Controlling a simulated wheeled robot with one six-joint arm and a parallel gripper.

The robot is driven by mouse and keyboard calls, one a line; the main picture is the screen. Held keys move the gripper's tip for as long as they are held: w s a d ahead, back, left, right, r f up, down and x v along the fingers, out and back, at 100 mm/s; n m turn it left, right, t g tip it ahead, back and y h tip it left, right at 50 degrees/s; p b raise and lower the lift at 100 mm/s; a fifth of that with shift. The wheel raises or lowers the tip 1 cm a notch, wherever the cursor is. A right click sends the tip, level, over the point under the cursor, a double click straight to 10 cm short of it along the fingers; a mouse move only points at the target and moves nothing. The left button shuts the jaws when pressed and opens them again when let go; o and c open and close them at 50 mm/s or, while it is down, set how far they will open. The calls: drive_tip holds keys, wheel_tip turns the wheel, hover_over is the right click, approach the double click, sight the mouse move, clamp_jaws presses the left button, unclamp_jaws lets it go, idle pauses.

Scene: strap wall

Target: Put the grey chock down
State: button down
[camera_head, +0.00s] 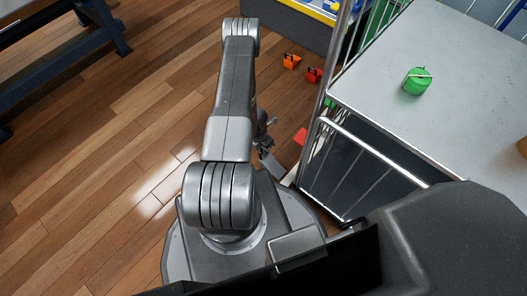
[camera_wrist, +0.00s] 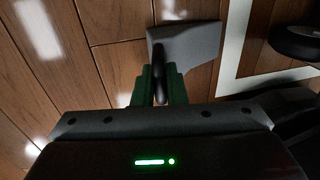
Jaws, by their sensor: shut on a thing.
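The grey chock (camera_wrist: 190,44) is a flat-looking grey wedge with a dark handle in the wrist view, just beyond my fingertips. My gripper (camera_wrist: 160,88) has green-tinted fingers shut on that dark handle. In the head view the chock (camera_head: 272,164) shows as a small grey piece beside the arm, below my gripper (camera_head: 263,144), which is mostly hidden by my arm. Wooden floor lies under the chock. I cannot tell whether the chock touches the floor or hangs just above it.
A metal-railed cart (camera_head: 470,50) with a green strap-like roll (camera_head: 417,82) on top stands at right. A white floor line (camera_wrist: 237,45) runs beside the chock.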

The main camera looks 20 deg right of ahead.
drive_tip(key=c, duration=1.5)
unclamp_jaws()
drive_tip(key=shift+r, duration=0.1)
drive_tip(key=r+p, duration=0.1)
drive_tip(key=r, duration=0.3)
drive_tip(key=w+r+p, duration=0.1)
drive_tip(key=r+p, duration=0.1)
drive_tip(key=r, duration=0.1)
drive_tip(key=a+r+p, duration=0.1)
drive_tip(key=r+p, duration=0.1)
drive_tip(key=r, duration=0.2)
drive_tip(key=shift+w+r, duration=0.35)
drive_tip(key=shift+w, duration=0.05)
drive_tip(key=f+b, duration=0.1)
drive_tip(key=f, duration=0.3)
drive_tip(key=s+f+b, duration=0.1)
drive_tip(key=f+b, duration=0.1)
drive_tip(key=f, duration=0.2)
drive_tip(key=s+d+f+b, duration=0.1)
drive_tip(key=f+b, duration=0.1)
drive_tip(key=f, duration=0.2)
wheel_tip(320, 180, up, 2)
drive_tip(key=shift+w+r+p, duration=0.1)
drive_tip(key=shift+r+p, duration=0.1)
drive_tip(key=shift+p, duration=0.25)
drive_tip(key=shift+r, duration=0.6)
